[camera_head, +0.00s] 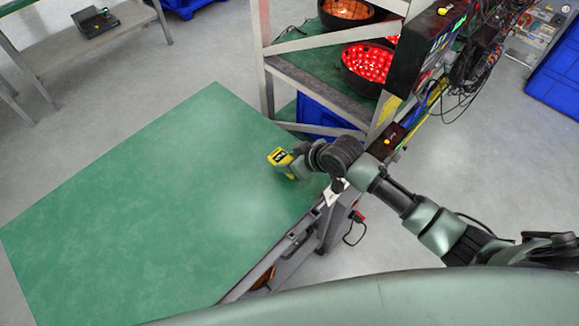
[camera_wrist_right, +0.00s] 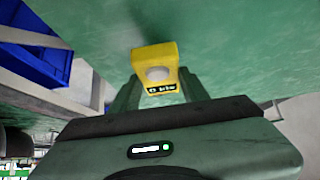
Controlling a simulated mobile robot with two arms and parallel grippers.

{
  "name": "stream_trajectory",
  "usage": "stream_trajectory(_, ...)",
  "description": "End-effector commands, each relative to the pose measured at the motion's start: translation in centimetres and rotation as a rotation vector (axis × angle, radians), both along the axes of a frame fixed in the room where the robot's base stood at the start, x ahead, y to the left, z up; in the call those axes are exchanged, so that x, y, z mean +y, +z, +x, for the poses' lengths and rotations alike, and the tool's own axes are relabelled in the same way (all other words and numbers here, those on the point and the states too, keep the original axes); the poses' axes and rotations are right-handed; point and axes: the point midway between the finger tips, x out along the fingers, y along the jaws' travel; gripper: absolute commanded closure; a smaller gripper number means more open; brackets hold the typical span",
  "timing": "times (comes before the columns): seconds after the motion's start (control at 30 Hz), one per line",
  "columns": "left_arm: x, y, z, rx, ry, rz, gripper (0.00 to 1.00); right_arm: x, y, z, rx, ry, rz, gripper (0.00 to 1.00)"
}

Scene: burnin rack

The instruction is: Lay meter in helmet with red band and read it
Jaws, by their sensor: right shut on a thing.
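The yellow meter (camera_head: 280,158) is held in my right gripper (camera_head: 293,168), over the right part of the green table top. In the right wrist view the meter (camera_wrist_right: 154,58) sits between the two fingers of the right gripper (camera_wrist_right: 157,92), with a round pale dome and a small dark display facing the camera. A dark bowl-shaped helmet glowing red inside (camera_head: 368,64) sits on the rack's shelf, behind and right of the gripper. Another helmet glowing orange (camera_head: 347,10) is above it, cut by the top edge. I cannot make out a band on either. My left gripper is not in view.
The green table (camera_head: 150,200) is bare. The rack's pale post (camera_head: 263,60) and diagonal braces stand in front of the helmets. Cables (camera_head: 465,80) and dark boxes line the rack's right side. A blue bin (camera_head: 325,115) is low in the rack.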

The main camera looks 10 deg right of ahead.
Motion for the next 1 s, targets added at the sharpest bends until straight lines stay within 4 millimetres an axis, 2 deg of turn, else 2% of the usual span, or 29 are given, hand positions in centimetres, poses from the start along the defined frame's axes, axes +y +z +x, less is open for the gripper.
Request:
stream_trajectory(0.23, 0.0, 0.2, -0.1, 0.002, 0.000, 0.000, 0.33, 0.1, -3.3, -0.1, 0.003, -0.001, 0.001, 0.99)
stream_trajectory(0.63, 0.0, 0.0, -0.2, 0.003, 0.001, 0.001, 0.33, 0.0, -3.9, -0.1, 0.001, 0.000, 0.001, 0.99)
stream_trajectory(0.67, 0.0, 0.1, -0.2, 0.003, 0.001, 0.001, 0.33, 0.0, -3.8, -0.1, 0.002, 0.000, 0.001, 0.47)
stream_trajectory(0.7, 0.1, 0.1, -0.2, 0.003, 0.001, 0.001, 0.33, 0.0, -3.8, -0.1, 0.002, 0.000, 0.001, 0.36)
stream_trajectory(0.73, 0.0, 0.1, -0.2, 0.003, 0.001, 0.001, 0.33, 0.0, -3.8, -0.1, 0.002, 0.000, 0.001, 0.33)
stream_trajectory(1.0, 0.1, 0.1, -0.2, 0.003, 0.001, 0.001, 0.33, 0.0, -3.7, -0.1, 0.002, 0.000, 0.001, 0.33)
